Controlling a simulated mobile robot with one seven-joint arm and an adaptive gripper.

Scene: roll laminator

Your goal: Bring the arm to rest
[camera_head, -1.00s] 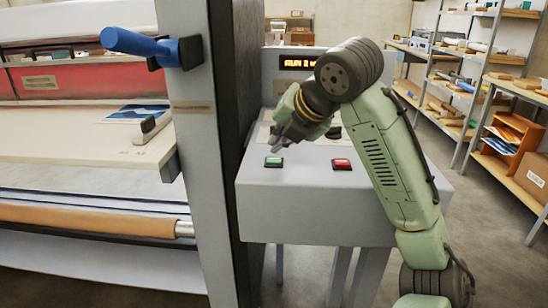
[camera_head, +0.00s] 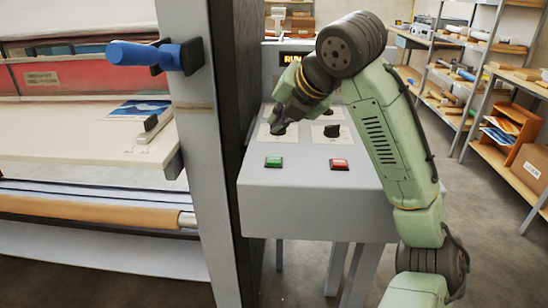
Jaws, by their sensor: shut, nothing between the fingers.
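My green arm rises from the lower right, bends at the top and reaches down and left over the grey control console (camera_head: 305,200). My gripper (camera_head: 277,125) is shut and empty, at the left black knob on the console's sloped panel. I cannot tell whether it touches the knob. A second black knob (camera_head: 332,131) is to its right. A green button (camera_head: 273,162) and a red button (camera_head: 339,164) are on the front of the console top, nearer than my gripper. The display (camera_head: 295,58) behind my arm is lit and partly hidden.
The laminator's grey upright (camera_head: 190,130) stands close on the left, with a blue-handled crank (camera_head: 140,53) on it. The laminator's feed table (camera_head: 70,140) carries a blue print. Shelves (camera_head: 490,90) with rolls and boxes line the right. Floor is open between console and shelves.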

